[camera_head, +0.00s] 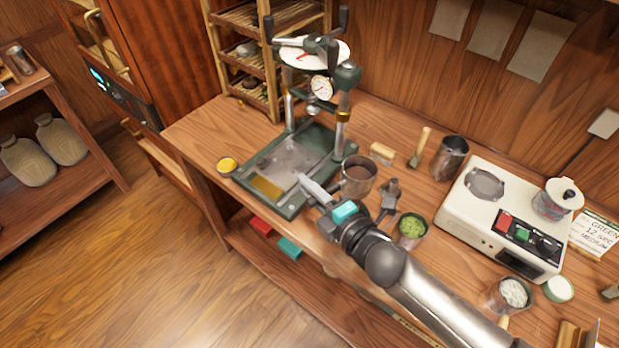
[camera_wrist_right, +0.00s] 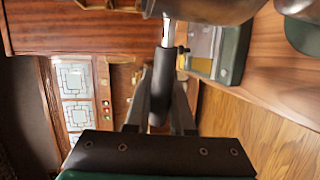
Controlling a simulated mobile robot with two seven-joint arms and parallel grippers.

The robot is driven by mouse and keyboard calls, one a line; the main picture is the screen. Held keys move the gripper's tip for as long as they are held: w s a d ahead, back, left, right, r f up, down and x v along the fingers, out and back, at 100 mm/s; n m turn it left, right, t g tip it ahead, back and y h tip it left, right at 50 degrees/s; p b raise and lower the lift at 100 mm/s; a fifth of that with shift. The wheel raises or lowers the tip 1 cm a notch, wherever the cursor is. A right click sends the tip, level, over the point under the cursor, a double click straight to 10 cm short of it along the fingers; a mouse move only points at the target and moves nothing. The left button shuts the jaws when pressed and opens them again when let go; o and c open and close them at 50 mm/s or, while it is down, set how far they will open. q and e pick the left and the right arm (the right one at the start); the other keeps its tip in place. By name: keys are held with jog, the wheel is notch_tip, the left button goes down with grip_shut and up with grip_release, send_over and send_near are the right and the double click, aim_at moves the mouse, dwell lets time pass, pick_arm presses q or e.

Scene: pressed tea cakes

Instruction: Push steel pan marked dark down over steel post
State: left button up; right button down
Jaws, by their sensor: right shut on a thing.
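The steel pan (camera_head: 358,178), round with dark contents or a dark inside, is beside the right front corner of the press tray. I cannot read its mark. In the right wrist view its metal body (camera_wrist_right: 212,9) is cut off by the top edge. My right gripper (camera_head: 327,197) is at the pan's near left side. In the right wrist view my right gripper (camera_wrist_right: 160,108) is shut on the dark handle, with a bright metal shank towards the pan. I cannot tell for sure which part is the steel post. My left gripper is out of view.
The green press (camera_head: 318,85) with its tray (camera_head: 258,160) stands at the back left. A cup of green leaves (camera_head: 411,227), a steel jug (camera_head: 450,158), a small brush (camera_head: 419,147) and a white heater (camera_head: 470,222) are to the right.

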jog(key=shift+w+f+b, duration=0.1)
jog(key=shift+f+b, duration=2.4)
jog(key=shift+f, duration=0.05)
jog(key=shift+f, duration=0.25)
jog(key=shift+f+b, duration=2)
jog(key=shift+f, duration=0.4)
jog(key=shift+f+b, duration=0.75)
jog(key=shift+f, duration=0.15)
jog(key=c, duration=0.7)
grip_release()
